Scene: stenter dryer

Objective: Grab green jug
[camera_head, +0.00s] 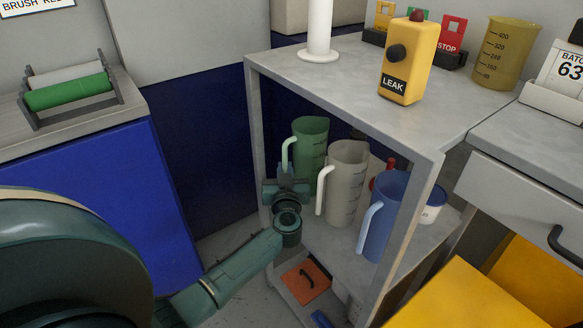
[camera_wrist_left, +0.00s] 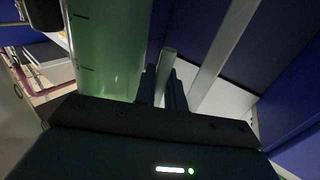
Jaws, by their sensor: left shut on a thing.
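The green jug (camera_head: 311,142) stands upright on the shelf inside the grey cabinet, at the left of the row of jugs. It has a pale green handle on its left side. My left gripper (camera_head: 286,186) reaches in from the lower left at the jug's handle side and hides its lower part. In the left wrist view, the jug's clear green body (camera_wrist_left: 112,50) fills the upper left. My left gripper (camera_wrist_left: 165,85) is shut on the handle there, with a dark finger on each side of it. My right gripper is not in view.
A clear grey jug (camera_head: 346,175) stands close to the right of the green one, and a blue jug (camera_head: 384,215) stands further right. A cabinet post (camera_head: 254,130) rises just left of the gripper. The cabinet top (camera_head: 355,75) overhangs the shelf and bears a yellow LEAK box (camera_head: 407,65).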

